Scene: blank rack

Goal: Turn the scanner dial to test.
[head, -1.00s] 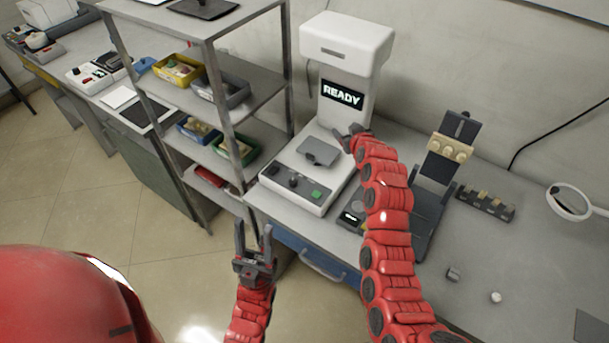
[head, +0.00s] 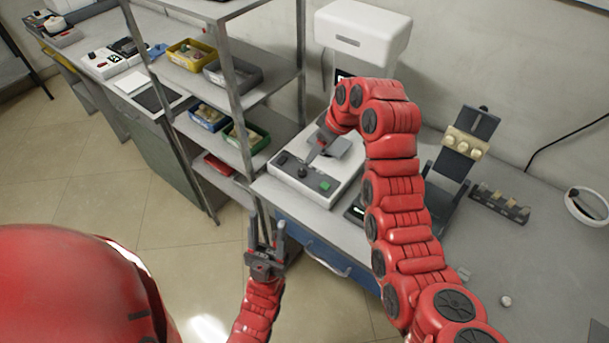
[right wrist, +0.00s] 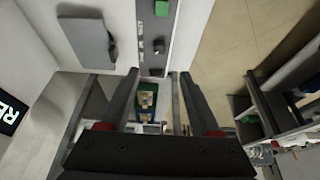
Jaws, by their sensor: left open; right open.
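The white scanner (head: 360,30) stands on the bench; my right arm covers most of its screen. In the right wrist view the screen (right wrist: 10,112) shows part of a word, "RE". The small dark dial (head: 302,172) sits on the front control panel, left of a green button (head: 325,186). The dial also shows in the right wrist view (right wrist: 158,46), beyond the fingertips. My right gripper (head: 316,150) is open, pointing down near the panel, with nothing between its fingers (right wrist: 162,85). My left gripper (head: 267,232) is open and empty in front of the bench.
A metal shelf rack (head: 275,85) with coloured bins stands close left of the scanner. A grey plate (head: 340,146) lies on the scanner base beside my right gripper. A dark stand (head: 462,145) and a small block rack (head: 500,203) are at right.

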